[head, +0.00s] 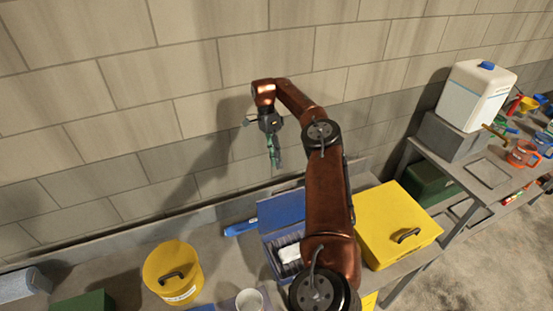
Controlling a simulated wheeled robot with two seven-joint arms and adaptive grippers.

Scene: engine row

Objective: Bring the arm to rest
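My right arm (328,190) rises from the bottom of the head view, a copper-brown arm with dark joints. It bends at the top, and my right gripper (274,158) hangs down from its end, in front of the block wall and above the back of the bench. The fingers look narrow and greenish; they are too small to tell whether they are open or shut. I see nothing clearly held in them. My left gripper is not in view.
Below stand a yellow round container (165,262), an open blue case (283,208), a white cup (250,300) and a yellow box (400,212). The wall (110,130) closes off the back.

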